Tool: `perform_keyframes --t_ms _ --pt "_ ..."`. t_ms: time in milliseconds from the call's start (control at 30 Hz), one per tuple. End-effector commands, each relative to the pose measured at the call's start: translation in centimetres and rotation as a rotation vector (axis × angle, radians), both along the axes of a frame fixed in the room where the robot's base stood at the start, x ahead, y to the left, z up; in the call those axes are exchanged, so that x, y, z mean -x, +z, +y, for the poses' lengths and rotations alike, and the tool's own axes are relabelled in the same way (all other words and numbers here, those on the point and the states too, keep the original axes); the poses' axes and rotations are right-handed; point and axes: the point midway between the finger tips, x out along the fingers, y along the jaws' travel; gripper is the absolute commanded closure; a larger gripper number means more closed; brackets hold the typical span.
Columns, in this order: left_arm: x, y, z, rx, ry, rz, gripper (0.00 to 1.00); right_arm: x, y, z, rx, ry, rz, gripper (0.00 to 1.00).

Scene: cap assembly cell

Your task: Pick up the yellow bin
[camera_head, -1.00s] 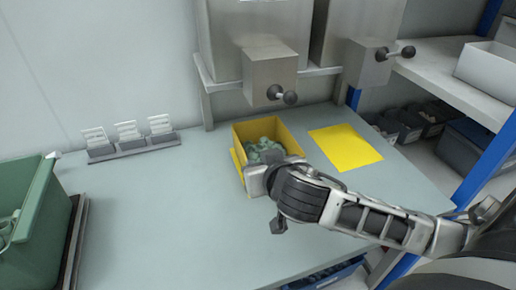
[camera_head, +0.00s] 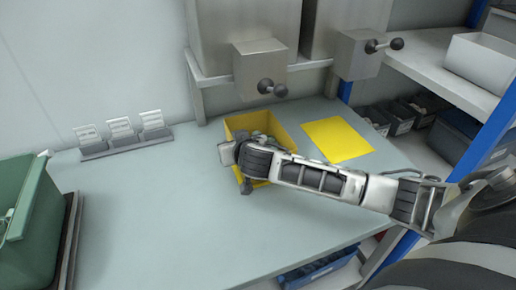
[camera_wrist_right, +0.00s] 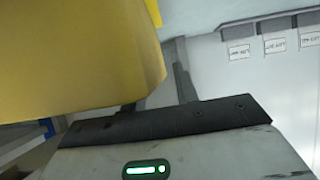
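The yellow bin (camera_head: 283,129) stands on the grey-green table, left of a flat yellow sheet. In the right wrist view the bin (camera_wrist_right: 75,55) fills the upper left, very close to the gripper. One dark finger (camera_wrist_right: 182,78) shows beside the bin's wall. The other finger is not clearly visible, so grip and contact cannot be told. My left gripper is not in view.
A green bin (camera_head: 38,225) stands at the left edge. A card holder (camera_head: 125,143) is at the back. Metal dispensers with knobs (camera_head: 260,68) overhang the table behind the bin. The yellow sheet (camera_head: 337,139) lies to the right.

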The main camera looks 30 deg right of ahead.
Motion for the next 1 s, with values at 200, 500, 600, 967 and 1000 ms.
perform_keyframes --t_ms 200,500,600,967,1000 --pt "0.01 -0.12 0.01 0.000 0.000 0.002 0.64 -0.44 -0.27 -0.08 -0.001 0.000 0.000 0.70" --pt "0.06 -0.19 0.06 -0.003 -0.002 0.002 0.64 -0.40 -0.26 -0.09 -0.001 0.000 0.000 1.00" --pt "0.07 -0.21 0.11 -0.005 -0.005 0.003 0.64 -0.40 -0.27 -0.07 -0.001 0.000 0.000 1.00" --pt "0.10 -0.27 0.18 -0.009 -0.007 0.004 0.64 -0.38 -0.30 -0.05 -0.004 0.000 0.000 1.00" --pt "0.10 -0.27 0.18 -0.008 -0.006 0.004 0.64 -0.38 -0.30 -0.05 -0.004 0.000 0.000 1.00"
